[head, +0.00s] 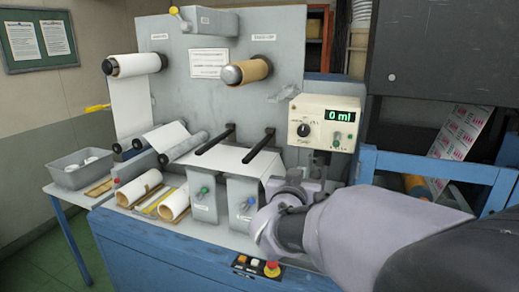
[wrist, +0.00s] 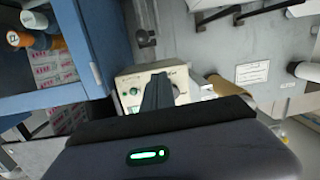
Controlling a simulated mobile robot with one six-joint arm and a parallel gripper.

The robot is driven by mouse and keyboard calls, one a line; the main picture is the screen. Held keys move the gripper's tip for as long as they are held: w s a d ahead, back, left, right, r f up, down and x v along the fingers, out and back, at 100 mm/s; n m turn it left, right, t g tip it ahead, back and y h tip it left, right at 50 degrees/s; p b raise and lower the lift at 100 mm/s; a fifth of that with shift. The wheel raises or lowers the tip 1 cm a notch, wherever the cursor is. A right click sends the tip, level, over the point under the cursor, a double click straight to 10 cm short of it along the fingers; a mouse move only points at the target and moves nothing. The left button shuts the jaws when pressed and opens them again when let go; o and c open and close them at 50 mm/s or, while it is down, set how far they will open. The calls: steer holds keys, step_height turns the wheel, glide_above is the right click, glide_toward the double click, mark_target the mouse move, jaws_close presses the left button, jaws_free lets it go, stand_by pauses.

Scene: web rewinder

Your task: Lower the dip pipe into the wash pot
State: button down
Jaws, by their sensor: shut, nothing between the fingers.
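My gripper shows in the wrist view (wrist: 157,92) as dark fingers closed together with nothing between them, in front of the cream dosing box (wrist: 126,82). In the head view my wrist covers the area below that box (head: 325,123), whose green display reads 0 ml. A thin grey upright part (wrist: 145,28) shows beyond the fingers in the wrist view; I cannot tell whether it is the dip pipe. I cannot pick out the wash pot for certain in either view; my arm hides part of the machine's front right.
A blue frame (head: 437,166) stands at right. A grey bin (head: 80,177) sits on the left side table.

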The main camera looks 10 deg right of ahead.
steer(key=shift+d+r+h, duration=0.2)
steer(key=shift+d+h, duration=0.55)
steer(key=shift+h, duration=0.05)
steer(key=w+d+f+b, duration=0.3)
steer(key=w+d, duration=0.3)
steer(key=w, duration=0.2)
steer(key=shift+w+d+f+b, duration=0.25)
steer(key=shift+f+b, duration=0.15)
steer(key=shift+f, duration=0.45)
